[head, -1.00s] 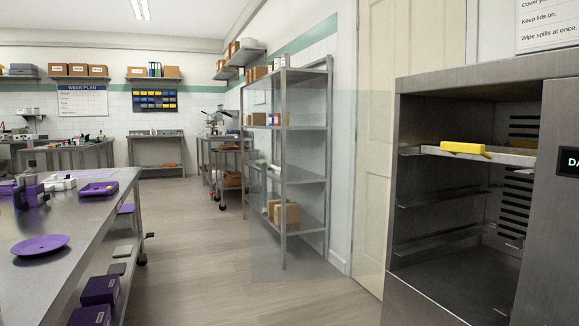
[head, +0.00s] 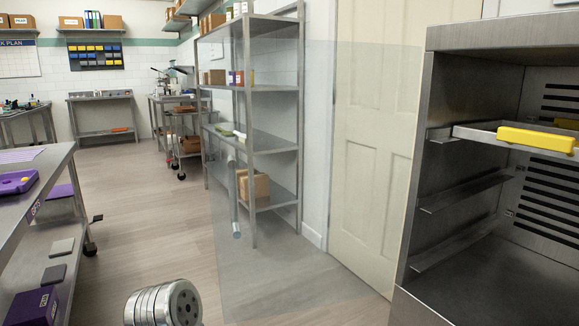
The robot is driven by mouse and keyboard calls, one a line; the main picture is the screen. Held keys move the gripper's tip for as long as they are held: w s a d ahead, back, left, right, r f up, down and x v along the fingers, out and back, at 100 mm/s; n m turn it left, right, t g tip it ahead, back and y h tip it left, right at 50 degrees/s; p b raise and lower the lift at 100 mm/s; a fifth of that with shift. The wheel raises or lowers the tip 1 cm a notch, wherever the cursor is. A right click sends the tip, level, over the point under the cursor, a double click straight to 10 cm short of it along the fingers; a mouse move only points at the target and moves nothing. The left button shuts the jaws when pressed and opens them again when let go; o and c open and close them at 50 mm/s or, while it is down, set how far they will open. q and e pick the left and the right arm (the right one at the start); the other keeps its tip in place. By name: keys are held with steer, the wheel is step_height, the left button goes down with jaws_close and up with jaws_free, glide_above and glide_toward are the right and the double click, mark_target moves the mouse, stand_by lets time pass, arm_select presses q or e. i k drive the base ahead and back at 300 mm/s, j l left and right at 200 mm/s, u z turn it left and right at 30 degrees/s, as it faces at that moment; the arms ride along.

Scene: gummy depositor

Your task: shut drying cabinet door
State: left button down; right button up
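The drying cabinet (head: 440,150) stands at the right with its front open. Its door (head: 330,270) is a clear glass panel swung wide open, reaching left from the cabinet across the view of the shelf rack and the cream door. A vertical grey bar, seemingly the door's handle (head: 236,205), shows near the panel's far left edge. Inside the cabinet, a metal tray (head: 470,133) on the upper runners holds a yellow block (head: 536,140). A round metal part of my own arm shows at the bottom. Neither of my grippers is in view.
A steel shelf rack (head: 250,145) with boxes stands behind the glass, beside a cream panelled door (head: 375,150). A steel table (head: 45,185) with purple items runs along the left. The floor (head: 150,220) between is clear.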

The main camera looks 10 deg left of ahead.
mark_target(232, 163)
steer(key=i+j, duration=0.5)
steer(key=i+j+z, duration=0.15)
steer(key=j+z, duration=0.2)
steer(key=i+j+z, duration=0.1)
steer(key=j+z, duration=0.6)
steer(key=i+l, duration=0.05)
